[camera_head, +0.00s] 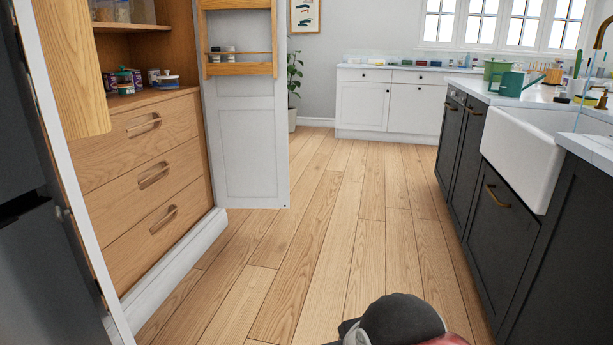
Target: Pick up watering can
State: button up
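A teal-green can with a long thin spout (511,84), which looks like the watering can, stands on the pale counter at the upper right. My gripper is not in view. Only a dark rounded part and a red part of my own arm show at the bottom edge, far from the can.
The dark island (492,210) with the white sink (533,150) runs along the right. An open pantry with wooden drawers (150,175) stands left, its door (245,150) jutting into the room. The wooden floor (335,215) between is clear. White cabinets (385,103) stand at the back.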

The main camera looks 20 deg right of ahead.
aim_at(511, 83)
jog(key=i+l+z, duration=0.25)
jog(key=i+z, duration=0.25)
jog(key=i, duration=0.45)
jog(key=i+j+z, duration=0.1)
jog(key=i+z, duration=0.35)
jog(key=i, duration=0.55)
